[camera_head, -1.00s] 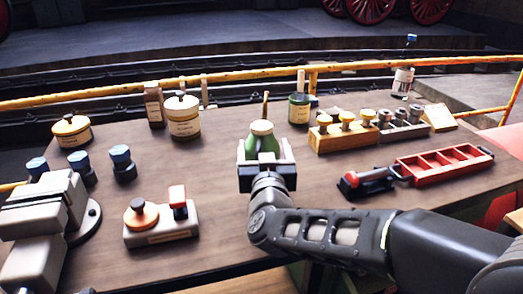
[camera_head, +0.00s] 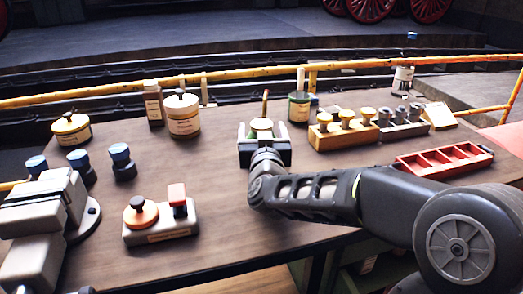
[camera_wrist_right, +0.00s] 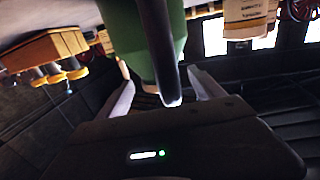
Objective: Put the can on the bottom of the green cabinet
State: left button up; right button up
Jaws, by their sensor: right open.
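A green can with a pale top (camera_head: 262,125) stands on the workbench, a thin spout or handle rising behind it. My right gripper (camera_head: 263,134) is open, with one finger on each side of the can and its body hiding the can's lower part. In the right wrist view the green can (camera_wrist_right: 172,30) shows close up between the two spread fingers (camera_wrist_right: 163,90), with a dark curved bar in front of it. I cannot tell whether the fingers touch it. The green cabinet (camera_head: 350,284) shows only partly under the bench at lower right; its bottom is hidden.
A wooden block with knobs (camera_head: 343,138) and a red tray (camera_head: 444,161) lie right. A two-button box (camera_head: 160,222) and grey vise (camera_head: 45,225) are left.

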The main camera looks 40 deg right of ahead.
jog(key=shift+w+d, duration=0.15)
jog(key=shift+c, duration=0.3)
grip_shut()
dwell(0.9)
jog(key=shift+r, duration=0.1)
